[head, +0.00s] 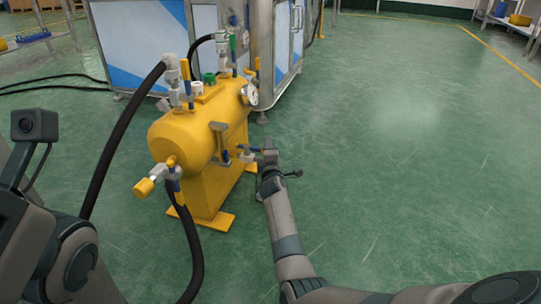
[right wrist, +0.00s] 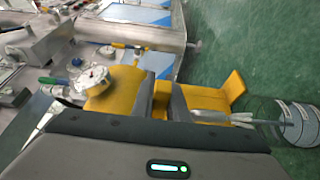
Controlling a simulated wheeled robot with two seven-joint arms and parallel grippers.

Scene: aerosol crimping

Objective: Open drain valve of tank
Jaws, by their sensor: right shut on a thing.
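The yellow tank (head: 185,133) stands on its yellow base on the floor, left of centre in the head view. A small valve (head: 246,154) with a blue and yellow lever sits low on the tank's right side. My right gripper (head: 264,161) is at this valve, shut on its lever; the fingers hide most of the grip. In the right wrist view the tank (right wrist: 112,92) lies beyond the gripper (right wrist: 163,103), with a yellow piece between the dark fingers. Part of my left arm shows at the left edge of the head view, but its gripper does not.
A pressure gauge (head: 250,94) and several upright valves sit on the tank. A black hose (head: 118,140) runs from its top, and another hangs from its front valve (head: 150,185). A metal cabinet (head: 285,40) stands behind. The green floor at right is clear.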

